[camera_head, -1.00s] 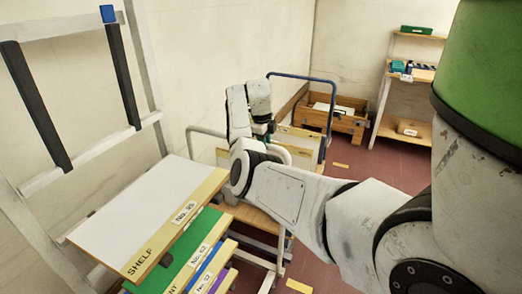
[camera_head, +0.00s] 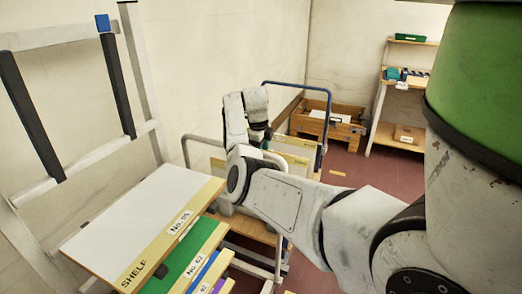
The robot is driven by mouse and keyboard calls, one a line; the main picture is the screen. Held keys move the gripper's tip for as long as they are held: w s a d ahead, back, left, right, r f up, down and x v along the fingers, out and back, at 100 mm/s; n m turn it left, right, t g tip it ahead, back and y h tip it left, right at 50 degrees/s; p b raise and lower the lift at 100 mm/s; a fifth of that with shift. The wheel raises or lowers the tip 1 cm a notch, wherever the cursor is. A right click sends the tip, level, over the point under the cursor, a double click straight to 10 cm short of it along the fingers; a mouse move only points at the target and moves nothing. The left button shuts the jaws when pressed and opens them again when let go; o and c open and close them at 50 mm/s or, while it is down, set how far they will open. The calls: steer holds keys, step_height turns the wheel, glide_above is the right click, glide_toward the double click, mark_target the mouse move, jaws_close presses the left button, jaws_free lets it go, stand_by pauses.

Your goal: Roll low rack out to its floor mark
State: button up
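A low wheeled rack with a grey hoop handle (camera_head: 205,142), a blue hoop handle (camera_head: 296,84) and a wooden deck (camera_head: 250,228) stands against the left wall, with upright yellowish boards on it. My arm hides much of it. My gripper (camera_head: 262,138) is over this rack, between its two handles; its fingers are small and partly hidden, so I cannot tell whether they are open or touching anything. A yellow floor mark (camera_head: 337,173) lies on the red floor right of the rack.
A rack of labelled, coloured shelf boards (camera_head: 140,225) stands close at front left, beside a grey frame (camera_head: 85,155). A low wooden crate (camera_head: 345,131) stands at the back wall. A shelf unit (camera_head: 380,105) holds boxes at back right. Red floor is open between them.

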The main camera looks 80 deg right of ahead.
steer(key=b+v, duration=0.1)
steer(key=v, duration=0.9)
steer(key=shift+r, duration=0.4)
